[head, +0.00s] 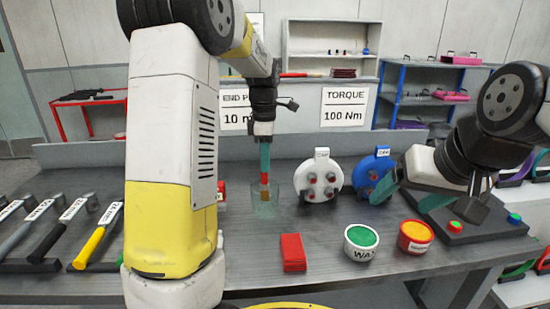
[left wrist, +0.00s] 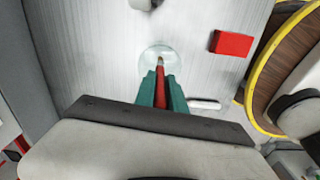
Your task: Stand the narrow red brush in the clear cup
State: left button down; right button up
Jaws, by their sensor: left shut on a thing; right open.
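My left gripper (head: 265,160) points straight down, shut on the narrow red brush (head: 264,179). The brush is about upright, its tan lower end within the outline of the clear cup (head: 266,209). The cup stands on the grey bench. In the left wrist view the red brush (left wrist: 161,85) lies between the teal fingers (left wrist: 161,88), and its tip overlaps the round clear cup (left wrist: 148,57). Whether the tip touches the cup's bottom cannot be told. My right gripper (head: 410,190) is open and empty above the right of the bench, its teal fingers apart.
A red block (head: 293,252), a green-topped white tub (head: 361,242) and a red tub (head: 415,237) stand in front. Two round fixtures, white (head: 318,178) and blue (head: 374,178), stand right of the cup. Several labelled hammers (head: 90,240) lie at left.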

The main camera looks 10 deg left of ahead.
pick_arm(q)
jog(key=c, duration=1.3)
grip_release()
notch_tip(320, 180, up, 8)
jog(key=shift+f, duration=0.25)
jog(key=shift+r, duration=0.15)
